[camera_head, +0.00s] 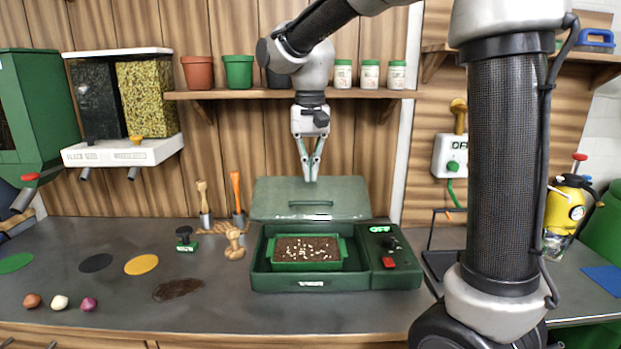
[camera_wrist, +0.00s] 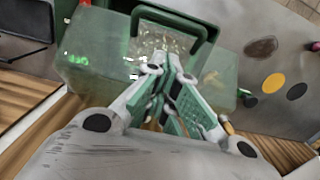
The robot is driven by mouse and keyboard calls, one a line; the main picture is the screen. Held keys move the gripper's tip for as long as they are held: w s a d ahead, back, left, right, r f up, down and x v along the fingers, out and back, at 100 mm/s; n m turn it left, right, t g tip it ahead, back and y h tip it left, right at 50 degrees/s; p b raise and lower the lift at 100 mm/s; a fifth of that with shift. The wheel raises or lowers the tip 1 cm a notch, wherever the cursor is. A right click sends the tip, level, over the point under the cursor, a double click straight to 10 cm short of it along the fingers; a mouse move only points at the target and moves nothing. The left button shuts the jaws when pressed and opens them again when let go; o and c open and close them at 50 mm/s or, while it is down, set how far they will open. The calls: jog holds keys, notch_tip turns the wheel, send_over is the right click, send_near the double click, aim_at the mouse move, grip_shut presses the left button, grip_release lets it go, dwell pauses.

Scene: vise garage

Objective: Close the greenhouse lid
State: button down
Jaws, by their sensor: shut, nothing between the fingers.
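The greenhouse (camera_head: 262,282) is a dark green box on the bench, with a green tray (camera_head: 307,266) of soil and pale seeds inside. Its translucent green lid (camera_head: 275,197) is raised at the back, so the box is open at the front. The lid has a handle, which shows as a dark green U-shaped bar in the wrist view (camera_wrist: 205,38). My gripper (camera_head: 312,178) points down at the lid's upper part in the head view. Its fingers are together and empty, and they also show close to the lid in the wrist view (camera_wrist: 172,68). Contact with the lid cannot be told.
A control panel reading OFF (camera_head: 380,229) with a red switch (camera_head: 389,262) is on the box's right side. A shelf (camera_head: 230,95) with pots and jars hangs behind. A stamp (camera_head: 186,240) and hand tools stand left. The bench front is mostly clear.

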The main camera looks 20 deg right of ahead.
jog(key=shift+s+a+f, duration=0.25)
jog(key=shift+s+f, duration=0.6)
jog(key=shift+s, duration=0.1)
